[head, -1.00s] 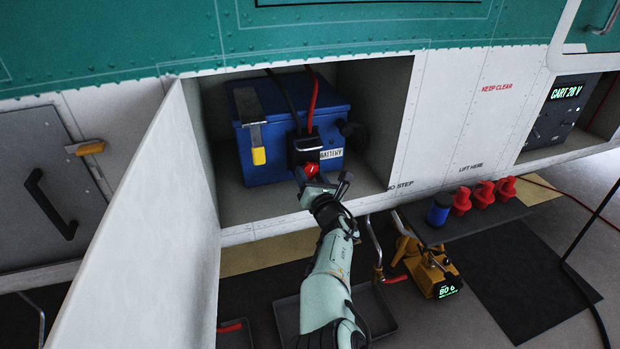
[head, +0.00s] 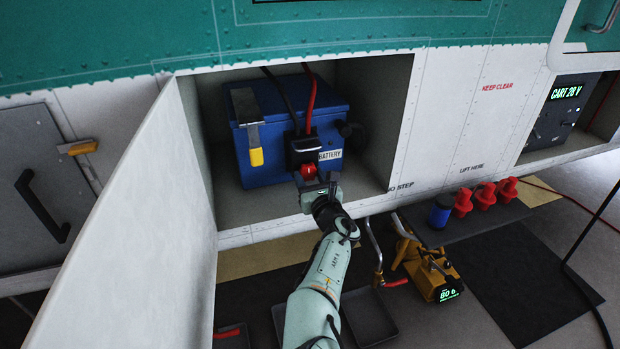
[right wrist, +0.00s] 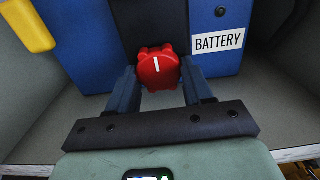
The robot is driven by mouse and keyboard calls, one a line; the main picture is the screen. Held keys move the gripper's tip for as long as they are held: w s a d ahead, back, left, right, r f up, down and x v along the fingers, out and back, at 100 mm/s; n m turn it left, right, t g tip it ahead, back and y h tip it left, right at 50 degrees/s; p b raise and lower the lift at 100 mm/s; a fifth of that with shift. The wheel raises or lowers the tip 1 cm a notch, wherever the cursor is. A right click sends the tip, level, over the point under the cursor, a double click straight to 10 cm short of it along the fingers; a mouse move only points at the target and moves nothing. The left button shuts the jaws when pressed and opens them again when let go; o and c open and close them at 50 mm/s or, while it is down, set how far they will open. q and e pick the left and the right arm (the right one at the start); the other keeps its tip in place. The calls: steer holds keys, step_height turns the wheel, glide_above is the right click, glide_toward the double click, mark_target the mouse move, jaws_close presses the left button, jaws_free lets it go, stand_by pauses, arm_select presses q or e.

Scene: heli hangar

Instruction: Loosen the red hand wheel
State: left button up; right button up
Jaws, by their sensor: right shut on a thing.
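The red hand wheel (head: 308,171) sits on the front of a black connector block (head: 304,150) on the blue battery (head: 275,166). In the right wrist view the wheel (right wrist: 158,68) is a lobed red knob with a white line standing about upright on its face. My right gripper (head: 315,183) reaches up to it from below. Its two fingers (right wrist: 158,84) lie on the left and right sides of the wheel, shut on it. The wheel's back is hidden. My left gripper is not in view.
The battery stands in an open bay with side walls and a floor (head: 250,208). A large pale door panel (head: 140,225) stands open on the left. A yellow-handled latch (head: 256,157) hangs on the battery. Black and red cables run up from the connector. A yellow jack (head: 432,275) stands below right.

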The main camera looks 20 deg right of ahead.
steer(key=o, duration=1)
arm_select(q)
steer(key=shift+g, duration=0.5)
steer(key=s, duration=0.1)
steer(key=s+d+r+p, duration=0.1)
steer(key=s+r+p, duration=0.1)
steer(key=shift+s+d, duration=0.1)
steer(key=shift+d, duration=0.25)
arm_select(e)
steer(key=s, duration=1.3)
steer(key=shift+s+d, duration=0.2)
steer(key=shift+d, duration=0.05)
